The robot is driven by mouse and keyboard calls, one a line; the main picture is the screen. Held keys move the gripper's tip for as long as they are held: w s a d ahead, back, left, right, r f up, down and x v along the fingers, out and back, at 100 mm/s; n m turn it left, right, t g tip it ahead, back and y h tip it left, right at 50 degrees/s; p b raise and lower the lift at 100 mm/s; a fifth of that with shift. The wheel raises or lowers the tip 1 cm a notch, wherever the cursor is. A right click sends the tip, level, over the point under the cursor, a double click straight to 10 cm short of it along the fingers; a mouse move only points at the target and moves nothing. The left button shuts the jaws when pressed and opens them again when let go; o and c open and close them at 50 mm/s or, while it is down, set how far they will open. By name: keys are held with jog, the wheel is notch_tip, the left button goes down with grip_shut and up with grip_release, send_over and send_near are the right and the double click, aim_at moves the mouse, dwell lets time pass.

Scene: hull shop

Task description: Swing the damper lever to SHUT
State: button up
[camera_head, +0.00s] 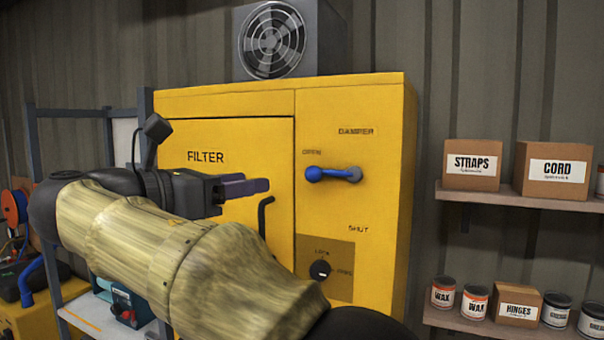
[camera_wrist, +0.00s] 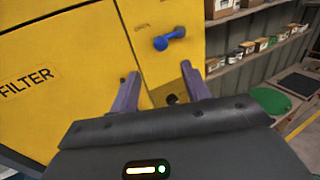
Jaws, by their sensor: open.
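The blue damper lever (camera_head: 332,174) is on the right panel of the yellow cabinet (camera_head: 352,110). Its round knob is at the left end, just below the OPEN label, and its pivot is at the right, so it lies about level. The SHUT label (camera_head: 358,229) is below the pivot. The lever also shows in the wrist view (camera_wrist: 168,39), beyond the fingertips. My gripper (camera_head: 250,188) is left of the lever, in front of the FILTER door, and touches nothing that I can see. In the wrist view its two purple fingers (camera_wrist: 160,74) are apart and empty.
A dark door handle (camera_head: 265,214) stands out below my gripper. A LOCK/FREE knob (camera_head: 320,270) sits below the lever. A fan unit (camera_head: 273,41) is on top of the cabinet. Shelves with boxes (camera_head: 472,165) and tins are at the right. The space before the lever looks clear.

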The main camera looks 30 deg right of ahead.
aim_at(307, 173)
jog(key=p+x, duration=0.3)
jog(key=x, duration=0.8)
jog(key=shift+d+r, duration=0.1)
jog(key=shift+d, duration=0.35)
jog(key=shift+w+d, duration=0.25)
jog(key=shift+d, duration=0.15)
jog(key=shift+c, duration=0.2)
grip_shut()
